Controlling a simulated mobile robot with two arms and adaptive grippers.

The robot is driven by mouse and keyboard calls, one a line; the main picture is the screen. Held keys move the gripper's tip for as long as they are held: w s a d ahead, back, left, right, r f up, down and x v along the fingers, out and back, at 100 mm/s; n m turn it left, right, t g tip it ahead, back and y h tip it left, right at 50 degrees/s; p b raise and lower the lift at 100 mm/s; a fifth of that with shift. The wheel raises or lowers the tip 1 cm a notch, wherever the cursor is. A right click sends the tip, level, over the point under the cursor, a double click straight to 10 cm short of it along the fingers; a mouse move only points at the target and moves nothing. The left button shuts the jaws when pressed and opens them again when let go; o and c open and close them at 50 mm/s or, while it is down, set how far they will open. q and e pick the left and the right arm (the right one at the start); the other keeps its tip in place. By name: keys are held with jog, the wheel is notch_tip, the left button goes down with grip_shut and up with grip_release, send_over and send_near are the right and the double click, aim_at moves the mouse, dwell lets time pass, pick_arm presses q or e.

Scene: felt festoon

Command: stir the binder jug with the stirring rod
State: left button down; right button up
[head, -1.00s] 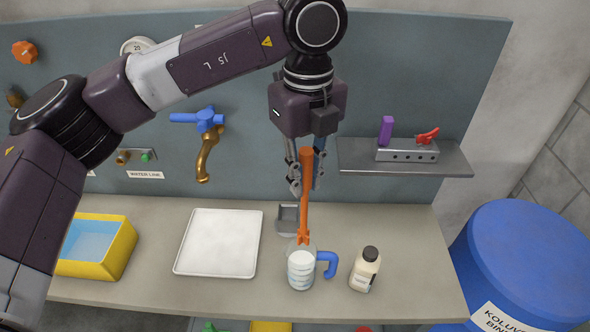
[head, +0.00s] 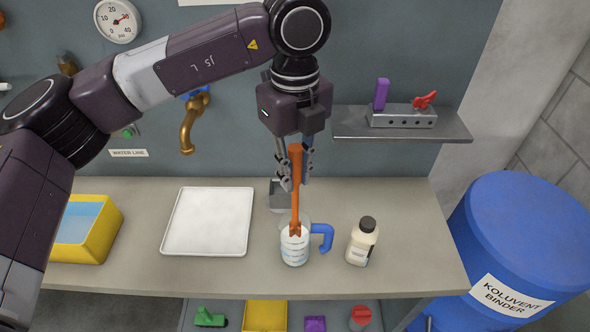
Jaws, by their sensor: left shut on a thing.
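The binder jug (head: 295,250) is a clear jug with white contents and a blue handle on its right. It stands upright on the bench. The orange stirring rod (head: 296,190) is upright with its lower end in the jug's mouth. My left gripper (head: 294,178) is above the jug, shut on the upper part of the rod. The rod's tip inside the jug is hard to make out. My right gripper does not show.
A white tray (head: 208,222) and a yellow basin (head: 98,236) of water lie left on the bench. A bottle (head: 362,242) with a dark cap stands right of the jug. A wall shelf (head: 400,128) is behind. A blue drum (head: 530,240) stands at right.

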pick_arm(q)
notch_tip(320, 180, down, 3)
jog(key=shift+r+b, duration=0.2)
jog(key=shift+b, duration=0.75)
notch_tip(320, 180, down, 6)
jog(key=b, duration=0.5)
jog(key=shift+r, duration=0.25)
jog(key=shift+f, duration=0.1)
